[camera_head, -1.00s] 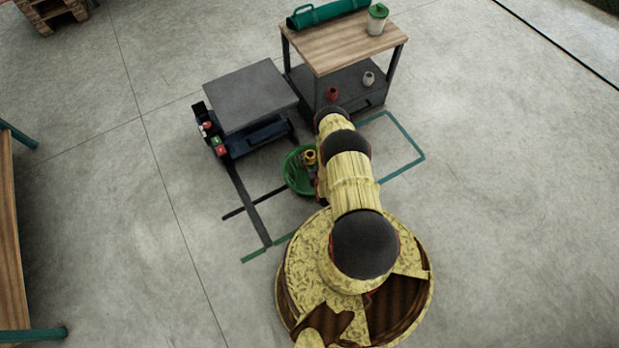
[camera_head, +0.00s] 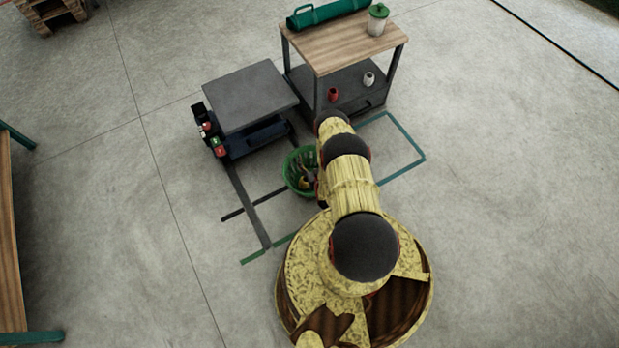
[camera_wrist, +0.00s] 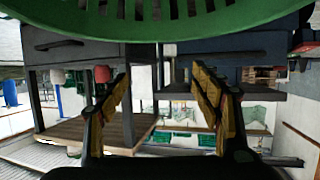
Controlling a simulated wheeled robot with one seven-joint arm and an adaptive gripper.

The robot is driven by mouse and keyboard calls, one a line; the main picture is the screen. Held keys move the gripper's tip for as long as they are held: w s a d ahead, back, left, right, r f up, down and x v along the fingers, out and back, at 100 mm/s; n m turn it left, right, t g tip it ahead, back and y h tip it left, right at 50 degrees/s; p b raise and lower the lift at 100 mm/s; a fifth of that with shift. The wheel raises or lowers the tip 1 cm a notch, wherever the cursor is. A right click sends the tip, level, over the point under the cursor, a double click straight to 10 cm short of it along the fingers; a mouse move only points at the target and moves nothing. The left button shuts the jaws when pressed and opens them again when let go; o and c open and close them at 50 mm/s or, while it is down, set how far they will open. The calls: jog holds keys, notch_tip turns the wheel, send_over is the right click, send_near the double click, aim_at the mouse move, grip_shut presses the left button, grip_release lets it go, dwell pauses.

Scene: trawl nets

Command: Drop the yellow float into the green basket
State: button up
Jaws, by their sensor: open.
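The green basket (camera_head: 290,172) stands on the floor just left of my arm; its rim and slotted wall (camera_wrist: 130,22) cross the top of the wrist view. The yellow float (camera_head: 304,184) shows as a small yellow shape inside the basket, low down and partly hidden. My gripper (camera_wrist: 161,88) is open, with nothing between its two fingers in the wrist view. In the head view it is over the basket, partly covered by my arm. The float does not show in the wrist view.
Floor at right is open.

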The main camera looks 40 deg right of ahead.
jog(key=shift+s, duration=0.1)
jog(key=v, duration=0.7)
jog(key=shift+s+a, duration=0.1)
jog(key=shift+s, duration=0.05)
dwell(0.3)
